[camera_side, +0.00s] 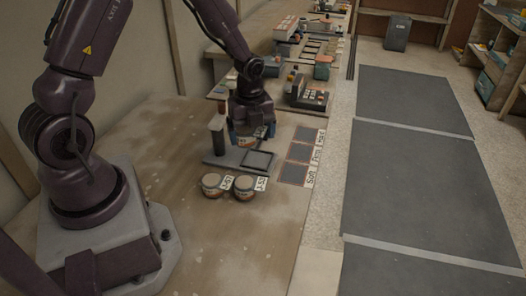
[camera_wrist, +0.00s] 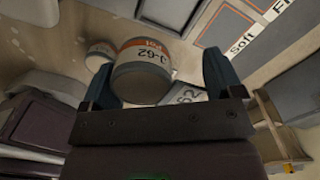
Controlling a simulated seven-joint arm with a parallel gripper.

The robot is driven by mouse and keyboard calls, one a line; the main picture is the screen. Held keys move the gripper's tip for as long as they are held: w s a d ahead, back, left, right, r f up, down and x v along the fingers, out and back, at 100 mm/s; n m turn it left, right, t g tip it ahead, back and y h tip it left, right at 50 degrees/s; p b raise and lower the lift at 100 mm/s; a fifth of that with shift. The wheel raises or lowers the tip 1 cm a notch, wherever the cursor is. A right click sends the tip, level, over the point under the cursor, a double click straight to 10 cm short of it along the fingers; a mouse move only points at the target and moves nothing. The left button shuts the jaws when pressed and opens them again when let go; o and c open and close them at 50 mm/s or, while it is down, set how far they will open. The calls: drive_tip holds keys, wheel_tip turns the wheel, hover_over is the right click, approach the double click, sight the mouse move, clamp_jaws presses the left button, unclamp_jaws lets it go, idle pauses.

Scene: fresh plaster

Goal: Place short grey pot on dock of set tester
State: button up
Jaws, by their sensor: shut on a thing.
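My gripper (camera_side: 252,122) is shut on a short grey pot (camera_wrist: 140,82) with a white label reading J-62 and an orange band. The pot sits between the blue fingers in the wrist view, with its round grey end toward the camera. In the side view the held pot (camera_side: 243,141) shows under my gripper, above the set tester. The set tester (camera_side: 222,160) is a grey base with a dark upright post (camera_side: 217,134) at its left. Its dock (camera_side: 259,160), a dark square frame, lies at the right. The gap between pot and base is hard to judge.
Two lidded pots (camera_side: 212,182) (camera_side: 244,184) with tags stand in front of the tester. Red-edged dark squares (camera_side: 294,173) labelled Soft and Firm, and a third, lie to the right. More equipment (camera_side: 305,92) stands farther back. The table's near part is clear.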

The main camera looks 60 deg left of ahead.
hover_over(263, 160)
wheel_tip(263, 160, down, 5)
drive_tip(key=shift+f, duration=1.6)
drive_tip(key=shift+f, duration=0.1)
